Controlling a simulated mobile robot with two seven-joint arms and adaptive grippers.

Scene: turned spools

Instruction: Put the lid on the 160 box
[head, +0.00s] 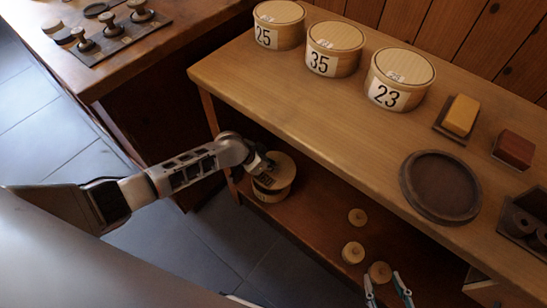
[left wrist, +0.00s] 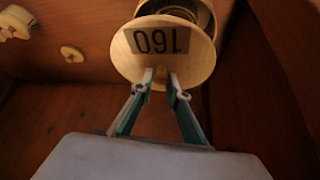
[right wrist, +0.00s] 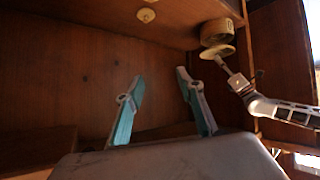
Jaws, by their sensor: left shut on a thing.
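The 160 box (head: 270,195) is a round pale wooden box on the lower shelf, below the worktop; it also shows in the right wrist view (right wrist: 214,30). Its round lid (left wrist: 145,62), marked 160, is in front of the box opening in the left wrist view, with part of the rim showing behind. In the right wrist view the lid (right wrist: 217,52) looks apart from the box and tilted. My left gripper (left wrist: 161,76) is shut on the lid at its knob. My right gripper (right wrist: 157,84) is open and empty; its fingertips show at the bottom of the head view (head: 386,284).
Small round wooden knobbed pieces (head: 353,252) lie on the lower shelf (head: 310,225), right of the box. Lidded boxes 25 (head: 265,38), 35 (head: 320,64) and 23 (head: 387,95) stand on the worktop (head: 290,95) above. A dark round tray (head: 440,187) is near its front edge.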

